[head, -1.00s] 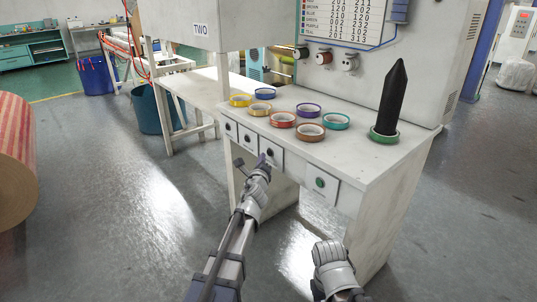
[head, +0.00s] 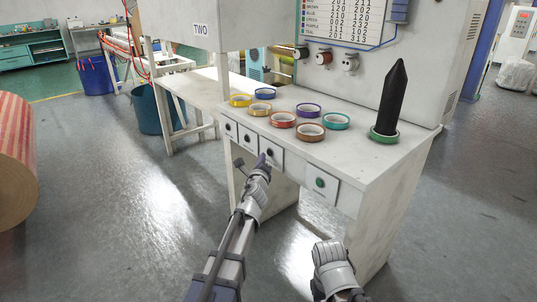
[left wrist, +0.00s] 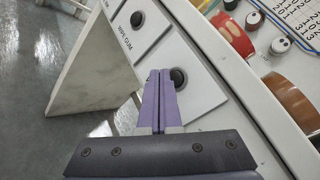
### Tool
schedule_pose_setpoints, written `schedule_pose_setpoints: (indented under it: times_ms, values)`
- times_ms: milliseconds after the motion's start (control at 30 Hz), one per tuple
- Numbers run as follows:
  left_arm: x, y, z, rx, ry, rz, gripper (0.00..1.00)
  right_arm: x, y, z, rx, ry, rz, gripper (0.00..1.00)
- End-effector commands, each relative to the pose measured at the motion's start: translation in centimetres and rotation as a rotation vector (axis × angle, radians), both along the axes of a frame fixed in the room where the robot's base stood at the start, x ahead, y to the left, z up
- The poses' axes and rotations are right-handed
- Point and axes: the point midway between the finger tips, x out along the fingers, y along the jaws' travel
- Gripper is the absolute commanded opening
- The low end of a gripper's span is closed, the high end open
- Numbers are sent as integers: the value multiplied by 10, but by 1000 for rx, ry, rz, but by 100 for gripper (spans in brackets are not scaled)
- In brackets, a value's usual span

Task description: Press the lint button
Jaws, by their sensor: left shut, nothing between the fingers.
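In the head view, my left gripper (head: 262,160) points at the table's front face, at the lower edge of the third button panel from the left, which has a black button (head: 270,152). In the left wrist view, my left gripper (left wrist: 161,74) has its purple fingers together with nothing between them. Their tips are just left of that black button (left wrist: 178,77); I cannot tell whether they touch it. The fingers cover this panel's label, so I cannot read whether it says lint. The neighbouring panel's label ends in "GUM" and has its own black button (left wrist: 137,18).
The white table (head: 372,168) carries several tape rolls, including a brown roll (head: 310,133), and a black cone (head: 391,98) in a green ring. A green button (head: 320,183) sits on the panel to the right. My right forearm shows at the bottom. Open floor lies in front.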

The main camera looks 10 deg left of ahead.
Motion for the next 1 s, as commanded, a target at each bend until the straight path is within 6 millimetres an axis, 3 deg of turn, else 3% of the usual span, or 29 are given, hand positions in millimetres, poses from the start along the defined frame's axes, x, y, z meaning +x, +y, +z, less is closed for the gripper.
schedule_pose_setpoints:
  times_ms: [1000]
  values:
    - [8, -6, 0, 0, 0, 0, 0, 0, 0, 0, 0, 0, 0, 50]
